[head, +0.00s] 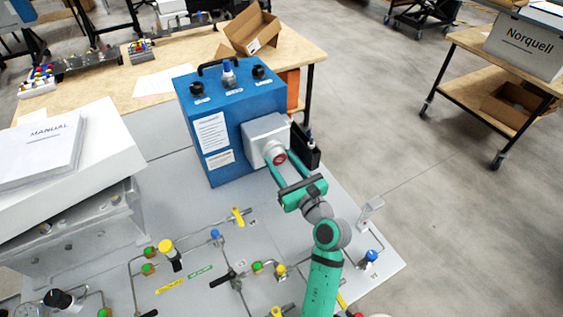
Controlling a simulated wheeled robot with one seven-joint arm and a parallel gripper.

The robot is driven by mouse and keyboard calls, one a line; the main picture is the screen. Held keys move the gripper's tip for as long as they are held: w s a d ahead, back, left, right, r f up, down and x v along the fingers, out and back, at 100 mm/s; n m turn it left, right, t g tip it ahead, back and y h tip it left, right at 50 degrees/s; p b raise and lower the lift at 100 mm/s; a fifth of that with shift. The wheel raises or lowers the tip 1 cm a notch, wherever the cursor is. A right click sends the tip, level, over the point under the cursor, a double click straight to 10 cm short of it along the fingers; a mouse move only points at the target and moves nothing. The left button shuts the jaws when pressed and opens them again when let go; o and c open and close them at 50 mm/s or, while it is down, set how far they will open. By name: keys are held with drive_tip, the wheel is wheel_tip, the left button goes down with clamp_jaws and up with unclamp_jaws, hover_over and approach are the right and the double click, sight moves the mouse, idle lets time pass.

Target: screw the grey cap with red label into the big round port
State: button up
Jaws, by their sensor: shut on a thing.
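The blue analyser box (218,163) stands on the grey panel, with a grey square housing (257,130) on its right-hand face. A grey cap with a red label (279,158) sits at the front of this housing, where the big round port would be. The port itself is hidden behind the cap. My green gripper (276,167) reaches up from below right, with its fingers on both sides of the cap and shut on it. I cannot tell how deep the cap sits in the port.
A black holder (304,148) stands close to the right of the housing. Tubing and valves with yellow (166,246), green and blue knobs spread over the panel below. A white box with a manual (42,146) is at the left. A wooden table (290,45) stands behind.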

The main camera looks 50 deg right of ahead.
drive_tip(key=m, duration=0.6)
drive_tip(key=shift+d+r, duration=0.1)
drive_tip(key=o, duration=1.2)
drive_tip(key=n, duration=1.1)
drive_tip(key=shift+a, duration=0.2)
drive_tip(key=n, duration=0.6)
drive_tip(key=shift+f+n, duration=0.2)
drive_tip(key=shift+n, duration=0.2)
drive_tip(key=n, duration=0.6)
drive_tip(key=shift+a, duration=0.1)
